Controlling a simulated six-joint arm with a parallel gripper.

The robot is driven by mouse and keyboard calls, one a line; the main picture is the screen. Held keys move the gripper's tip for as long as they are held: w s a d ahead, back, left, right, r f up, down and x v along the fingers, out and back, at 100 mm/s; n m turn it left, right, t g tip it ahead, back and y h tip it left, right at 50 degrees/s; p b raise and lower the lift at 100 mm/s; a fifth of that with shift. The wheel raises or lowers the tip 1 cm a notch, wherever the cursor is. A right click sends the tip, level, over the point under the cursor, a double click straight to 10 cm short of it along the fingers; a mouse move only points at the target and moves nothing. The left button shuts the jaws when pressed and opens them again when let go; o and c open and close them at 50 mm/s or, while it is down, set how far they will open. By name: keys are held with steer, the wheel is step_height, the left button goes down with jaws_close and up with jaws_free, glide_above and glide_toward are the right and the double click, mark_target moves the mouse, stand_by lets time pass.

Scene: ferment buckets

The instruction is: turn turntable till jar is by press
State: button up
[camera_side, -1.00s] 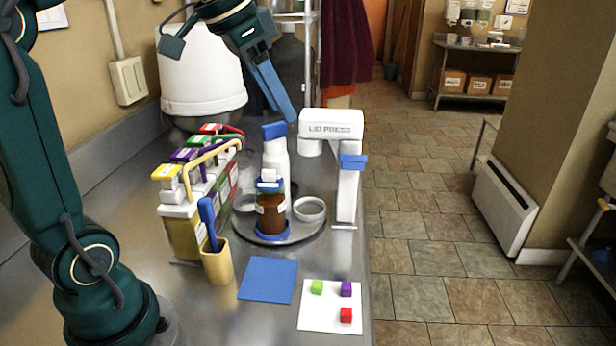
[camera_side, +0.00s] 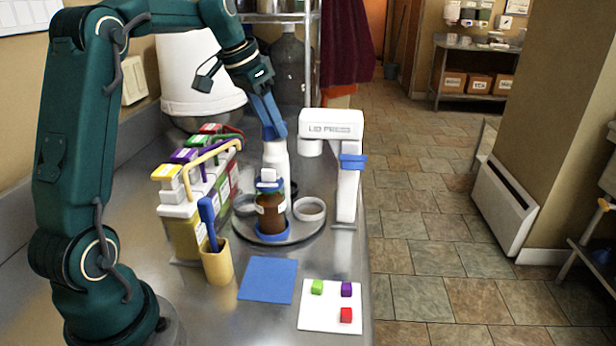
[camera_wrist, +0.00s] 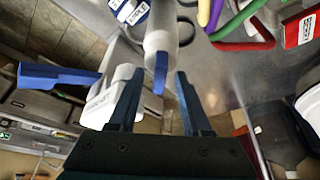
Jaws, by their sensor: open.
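The round grey turntable (camera_side: 262,238) stands on the steel bench with a brown jar (camera_side: 270,218) at its front, in a blue holder. The jar has a pale label and a blue and white top. The white press (camera_side: 346,195) with a blue lever stands at the turntable's right, with the jar left of it. A white bottle-like post (camera_side: 276,158) with a blue top stands behind the jar. My gripper (camera_side: 271,132) is open over this post. In the wrist view, the open fingers (camera_wrist: 158,98) lie either side of the post's blue tip (camera_wrist: 160,72); contact is unclear.
Empty ring holders (camera_side: 310,209) sit on the turntable. At left are a rack of cartons with a yellow handle (camera_side: 210,152) and a tan cup (camera_side: 217,264) with a blue tool. A blue mat (camera_side: 268,280) and a white card (camera_side: 330,318) with small cubes lie in front.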

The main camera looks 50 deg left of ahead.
jaws_close()
stand_by(1.4)
